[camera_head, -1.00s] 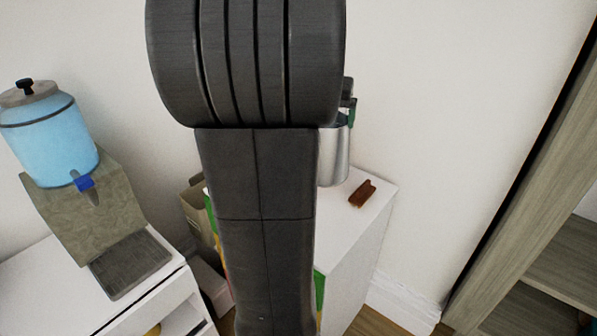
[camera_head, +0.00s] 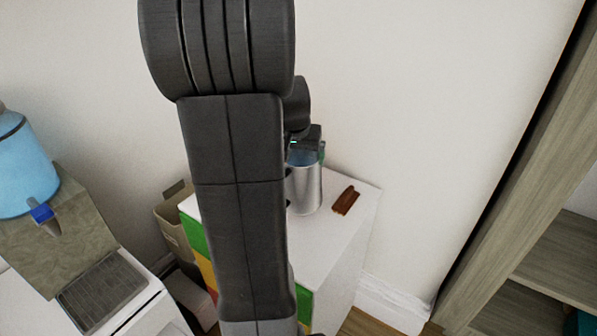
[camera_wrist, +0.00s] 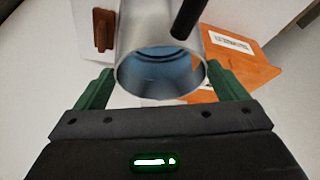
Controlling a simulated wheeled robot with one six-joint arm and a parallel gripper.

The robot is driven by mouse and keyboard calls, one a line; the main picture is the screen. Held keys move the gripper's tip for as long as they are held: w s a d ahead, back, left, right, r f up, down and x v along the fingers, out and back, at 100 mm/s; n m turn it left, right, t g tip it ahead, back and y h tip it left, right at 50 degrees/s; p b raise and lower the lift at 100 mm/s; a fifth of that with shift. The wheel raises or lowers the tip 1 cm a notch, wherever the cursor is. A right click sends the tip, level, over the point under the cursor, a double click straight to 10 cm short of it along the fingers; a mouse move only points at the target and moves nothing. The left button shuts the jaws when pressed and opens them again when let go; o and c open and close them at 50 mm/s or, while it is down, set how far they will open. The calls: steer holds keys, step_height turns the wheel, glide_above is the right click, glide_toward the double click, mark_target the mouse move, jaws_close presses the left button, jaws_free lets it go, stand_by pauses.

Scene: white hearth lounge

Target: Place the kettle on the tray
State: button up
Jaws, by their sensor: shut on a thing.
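The kettle (camera_head: 305,190) is a silver metal cylinder, seen in the head view at the top of the white cabinet, partly hidden by my arm. I cannot tell whether its base touches the cabinet top. My gripper (camera_head: 305,148) is shut on its upper part. In the wrist view the kettle (camera_wrist: 147,27) sits between the green fingers of my gripper (camera_wrist: 163,88), its round rim facing the camera and a black bar beside it. A grey ribbed tray (camera_head: 102,291) lies at lower left, in front of the blue water dispenser.
The white cabinet (camera_head: 340,235) has coloured sides and bears a brown block (camera_head: 346,200) just right of the kettle. The blue dispenser (camera_head: 25,170) stands at far left. A beige bin (camera_head: 172,215) is behind my arm. A wooden shelf (camera_head: 540,270) rises at right.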

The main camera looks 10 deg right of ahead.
mark_target(299, 172)
steer(key=shift+f, duration=2.8)
steer(key=shift+f, duration=0.2)
steer(key=o, duration=1.7)
steer(key=shift+r, duration=0.1)
